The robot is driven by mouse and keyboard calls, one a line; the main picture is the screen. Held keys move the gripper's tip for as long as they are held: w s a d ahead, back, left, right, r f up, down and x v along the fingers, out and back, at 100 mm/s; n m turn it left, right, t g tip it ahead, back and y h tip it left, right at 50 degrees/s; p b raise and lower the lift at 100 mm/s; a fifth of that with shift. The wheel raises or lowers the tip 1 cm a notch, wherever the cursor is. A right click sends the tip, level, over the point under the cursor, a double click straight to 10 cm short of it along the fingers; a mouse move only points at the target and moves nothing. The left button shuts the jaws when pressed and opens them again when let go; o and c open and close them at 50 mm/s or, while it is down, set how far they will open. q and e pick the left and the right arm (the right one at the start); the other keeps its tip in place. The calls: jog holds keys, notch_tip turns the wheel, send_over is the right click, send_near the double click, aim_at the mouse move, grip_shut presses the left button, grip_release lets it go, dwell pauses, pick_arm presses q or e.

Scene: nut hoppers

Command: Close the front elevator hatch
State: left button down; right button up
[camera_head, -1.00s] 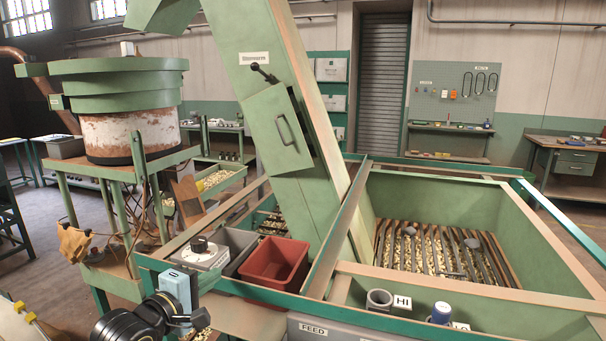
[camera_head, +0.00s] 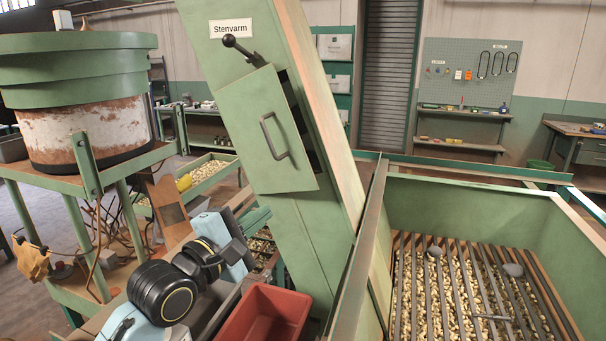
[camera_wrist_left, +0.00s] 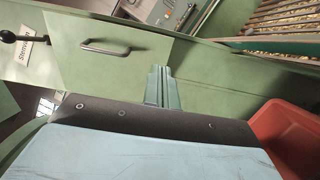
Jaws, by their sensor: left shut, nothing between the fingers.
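The front elevator hatch (camera_head: 255,135) is a green plate on the sloping elevator column, with a grey bar handle (camera_head: 275,137). It stands ajar, with a dark gap along its right edge. A lever with a black knob (camera_head: 230,41) sits above it, beside the label "Stenvarm". My left gripper (camera_head: 259,218) is below the hatch and left of the column, shut and empty. In the left wrist view the closed green fingers (camera_wrist_left: 163,88) point toward the column, apart from the hatch (camera_wrist_left: 75,65) and its handle (camera_wrist_left: 105,48). My right gripper is not in view.
A red bin (camera_head: 268,312) stands below the column, close to my left arm. A green hopper (camera_head: 470,215) with a barred grate over nuts is at the right. A round green drum (camera_head: 75,70) on a stand is at the left.

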pick_arm(q)
jog(key=w+d, duration=0.1)
jog(key=p, duration=0.2)
send_near(311, 177)
jog(key=x, duration=0.5)
jog(key=shift+w+d, duration=0.25)
jog(key=shift+w, duration=0.05)
jog(key=shift+w+d+r, duration=0.1)
jog(key=shift+w+d, duration=0.15)
jog(key=shift+w, duration=0.1)
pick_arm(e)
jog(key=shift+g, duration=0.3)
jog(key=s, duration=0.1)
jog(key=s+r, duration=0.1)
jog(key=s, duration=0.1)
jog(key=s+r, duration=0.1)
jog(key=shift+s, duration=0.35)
pick_arm(q)
jog(key=shift+w, duration=0.1)
